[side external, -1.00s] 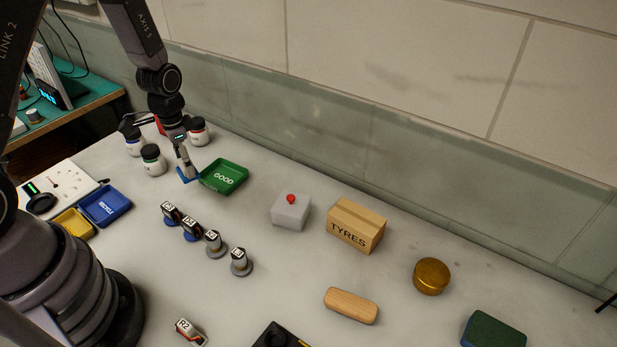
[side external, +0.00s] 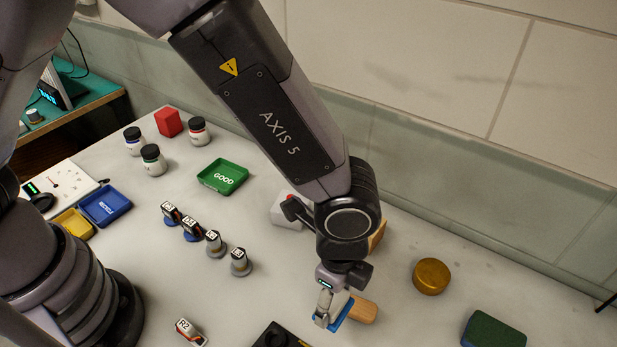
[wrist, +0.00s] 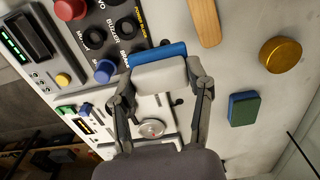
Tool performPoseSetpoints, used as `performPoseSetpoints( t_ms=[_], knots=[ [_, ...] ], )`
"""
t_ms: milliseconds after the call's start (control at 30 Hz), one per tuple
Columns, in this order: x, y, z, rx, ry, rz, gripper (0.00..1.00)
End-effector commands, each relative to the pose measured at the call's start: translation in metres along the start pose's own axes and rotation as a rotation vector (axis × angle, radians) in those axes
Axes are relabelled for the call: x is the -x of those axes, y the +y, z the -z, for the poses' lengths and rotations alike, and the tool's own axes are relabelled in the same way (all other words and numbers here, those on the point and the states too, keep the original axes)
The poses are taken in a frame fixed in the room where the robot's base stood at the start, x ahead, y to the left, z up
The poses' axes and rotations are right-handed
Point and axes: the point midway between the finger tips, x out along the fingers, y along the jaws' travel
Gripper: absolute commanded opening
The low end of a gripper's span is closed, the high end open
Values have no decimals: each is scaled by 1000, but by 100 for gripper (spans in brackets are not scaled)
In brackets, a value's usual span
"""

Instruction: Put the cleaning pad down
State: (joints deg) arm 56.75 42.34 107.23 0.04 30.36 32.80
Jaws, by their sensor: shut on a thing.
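The cleaning pad is a white block with a blue face; in the wrist view the pad (wrist: 160,75) sits between my two fingers. My gripper (wrist: 161,82) is shut on it. In the side view my gripper (side external: 324,312) is low at the front middle, and the pad's blue edge (side external: 343,312) shows beside the fingers. It overlaps the left end of a wooden block (side external: 365,312) in that picture. I cannot tell whether the pad touches anything below it.
In the wrist view a control panel (wrist: 108,30) with knobs lies beyond and left of the pad. A brass tin (side external: 432,276) and a green-and-blue block (side external: 494,331) stand to the right. A green GOOD tray (side external: 222,176) and several labelled parts stand left.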

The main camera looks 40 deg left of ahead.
Motion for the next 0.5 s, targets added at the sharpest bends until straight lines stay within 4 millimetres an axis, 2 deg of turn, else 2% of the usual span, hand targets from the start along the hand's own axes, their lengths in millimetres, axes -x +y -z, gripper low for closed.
performPoseSetpoints(
  t_ms=[133, 367, 500],
  knots=[
    [-11, -9, 22, -10, 0, 0, 21],
    [-37, -40, 70, -8, 0, 0, 21],
    [-64, -54, 92, -8, -2, -2, 21]
  ],
)
